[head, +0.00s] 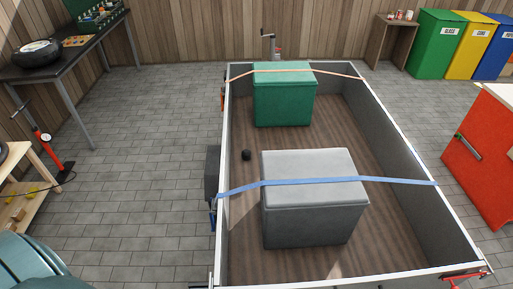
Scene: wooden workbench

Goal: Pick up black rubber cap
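A small black rubber cap (246,155) lies on the wooden floor of an open trailer (374,153), near its left wall. It sits between a green box (284,102) at the back and a grey box (312,222) in front. It appears clear of both boxes. Neither of my grippers shows in the head view.
A blue strap (320,181) crosses over the grey box and an orange strap (335,73) over the green one. The trailer's walls surround the cap. A workbench (75,57) stands at left, a red cabinet (482,150) at right.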

